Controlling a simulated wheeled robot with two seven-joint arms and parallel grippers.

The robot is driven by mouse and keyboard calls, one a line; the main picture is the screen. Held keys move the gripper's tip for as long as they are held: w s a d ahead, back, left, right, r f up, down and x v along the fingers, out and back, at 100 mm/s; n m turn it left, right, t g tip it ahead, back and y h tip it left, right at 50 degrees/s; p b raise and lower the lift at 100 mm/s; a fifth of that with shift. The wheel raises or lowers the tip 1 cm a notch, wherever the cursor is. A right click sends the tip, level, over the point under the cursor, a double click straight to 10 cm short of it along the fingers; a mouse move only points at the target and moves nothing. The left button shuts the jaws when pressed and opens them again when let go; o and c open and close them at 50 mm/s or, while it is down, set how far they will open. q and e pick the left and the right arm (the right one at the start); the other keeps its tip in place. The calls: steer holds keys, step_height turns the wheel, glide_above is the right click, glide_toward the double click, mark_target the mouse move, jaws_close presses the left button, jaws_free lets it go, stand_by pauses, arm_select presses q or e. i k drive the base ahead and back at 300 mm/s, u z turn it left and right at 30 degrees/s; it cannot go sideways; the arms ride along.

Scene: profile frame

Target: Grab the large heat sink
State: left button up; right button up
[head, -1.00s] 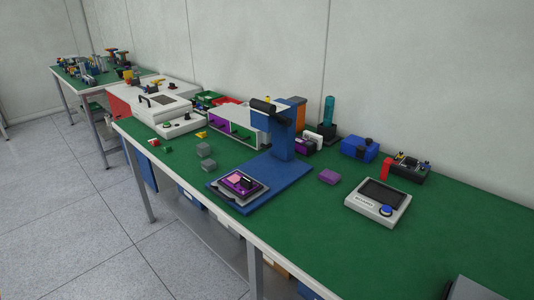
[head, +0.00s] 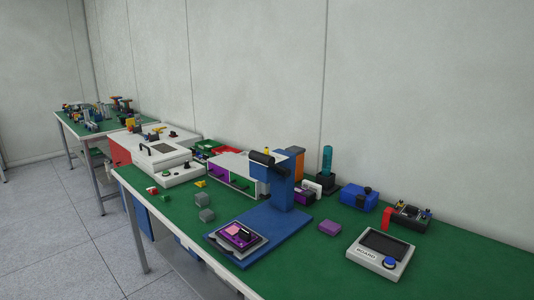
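Two small grey blocks lie on the green table top, left of the blue press stand; they look like heat sinks. One grey block (head: 203,199) is farther back, and the other grey block (head: 206,215) is just in front of it. The front one looks slightly bigger, but they are too small to tell for sure which is the large heat sink. Neither of my grippers shows in the head view.
The blue press stand (head: 283,222) holds a purple board (head: 238,235) on its base. A grey box with a screen (head: 381,254) is at right. A purple block (head: 330,228) lies between. A white machine (head: 168,165) stands at left. Bare green table lies front right.

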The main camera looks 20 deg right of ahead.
mark_target(201, 199)
steer(key=u, duration=0.3)
steer(key=k, duration=0.35)
steer(key=u, duration=1.3)
steer(key=i, duration=3)
steer(key=z, duration=1.2)
steer(key=i, duration=1.2)
steer(key=z, duration=1.3)
